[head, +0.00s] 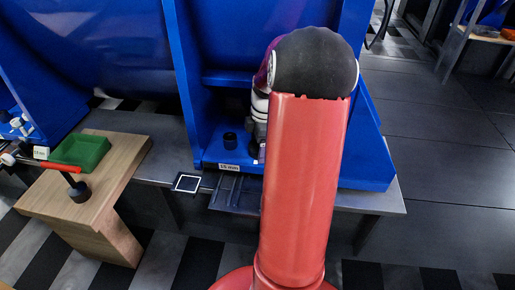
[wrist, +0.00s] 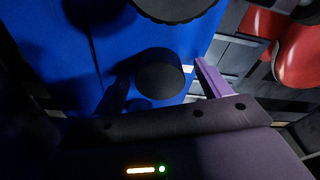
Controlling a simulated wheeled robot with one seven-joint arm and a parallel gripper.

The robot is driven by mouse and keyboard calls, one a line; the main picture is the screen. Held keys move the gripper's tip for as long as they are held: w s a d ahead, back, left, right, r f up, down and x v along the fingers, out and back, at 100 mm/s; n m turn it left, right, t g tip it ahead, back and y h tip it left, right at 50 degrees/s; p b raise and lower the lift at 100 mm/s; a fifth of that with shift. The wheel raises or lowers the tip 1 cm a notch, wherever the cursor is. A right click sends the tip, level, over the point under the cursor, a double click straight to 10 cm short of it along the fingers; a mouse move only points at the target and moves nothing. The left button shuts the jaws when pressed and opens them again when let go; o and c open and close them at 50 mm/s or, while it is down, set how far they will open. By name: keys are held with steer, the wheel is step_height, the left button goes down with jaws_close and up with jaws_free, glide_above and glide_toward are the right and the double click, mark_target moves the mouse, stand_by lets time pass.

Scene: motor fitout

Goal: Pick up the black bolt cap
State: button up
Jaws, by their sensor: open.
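The black bolt cap (head: 230,140) is a short dark cylinder upright on the blue ledge, left of my arm in the head view. In the wrist view the cap (wrist: 160,76) is near the middle, on the blue surface. My gripper (wrist: 162,68) is open; its purple right finger shows just right of the cap. In the head view my red arm link hides most of the gripper.
A larger dark round part with a ridged edge (wrist: 174,6) is above the cap in the wrist view. Blue upright walls (head: 190,80) flank the ledge. A wooden stand (head: 112,185) at left bears a green tray (head: 80,151) and a red-handled tool (head: 62,168).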

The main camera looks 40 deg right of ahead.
steer(key=shift+c, duration=0.5)
steer(key=c, duration=1)
steer(key=shift+o, duration=0.2)
steer(key=shift+r, duration=0.1)
